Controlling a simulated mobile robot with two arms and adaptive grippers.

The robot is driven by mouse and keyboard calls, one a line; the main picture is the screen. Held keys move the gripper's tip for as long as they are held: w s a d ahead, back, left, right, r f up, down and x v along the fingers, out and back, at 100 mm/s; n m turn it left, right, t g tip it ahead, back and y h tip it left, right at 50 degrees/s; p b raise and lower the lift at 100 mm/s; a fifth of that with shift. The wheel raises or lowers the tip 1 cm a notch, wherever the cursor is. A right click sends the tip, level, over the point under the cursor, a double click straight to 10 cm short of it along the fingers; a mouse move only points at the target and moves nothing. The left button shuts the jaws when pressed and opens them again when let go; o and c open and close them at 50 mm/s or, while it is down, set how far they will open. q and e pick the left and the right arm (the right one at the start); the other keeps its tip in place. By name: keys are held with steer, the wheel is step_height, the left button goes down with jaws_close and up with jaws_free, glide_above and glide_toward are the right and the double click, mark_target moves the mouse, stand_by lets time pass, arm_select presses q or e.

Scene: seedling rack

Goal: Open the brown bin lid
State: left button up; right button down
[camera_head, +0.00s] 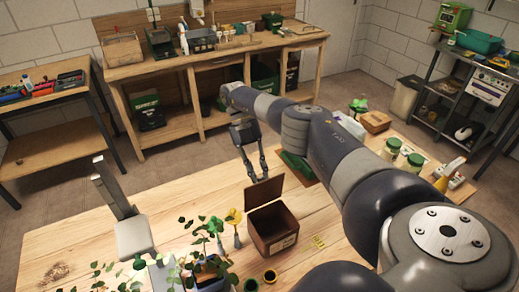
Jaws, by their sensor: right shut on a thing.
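The brown bin (283,240) stands on the wooden table, with a small pale label on its front. Its lid (265,194) stands up from the back rim, so the bin's dark inside shows. My right gripper (259,180) reaches down from behind the bin, with its fingertips at the top edge of the raised lid. It is shut on the lid. My right arm crosses the view from the lower right and hides part of the table.
Potted seedlings (208,266) stand left of the bin, with small dark pots (269,276) in front. Jars (412,164) and a small brown box (376,121) are to the right.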

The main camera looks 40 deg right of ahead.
steer(key=c, duration=1.5)
jaws_free()
steer(key=shift+s+a+f, duration=0.1)
steer(key=shift+a+f, duration=0.1)
steer(key=shift+f, duration=0.3)
steer(key=shift+a+f, duration=0.15)
steer(key=shift+f, duration=0.35)
steer(key=shift+o, duration=0.4)
steer(key=shift+a, duration=0.15)
step_height(320, 180, up, 10)
steer(key=w+d, duration=0.1)
steer(key=shift+d+f, duration=0.2)
steer(key=shift+d, duration=0.05)
steer(key=shift+s+f, duration=0.1)
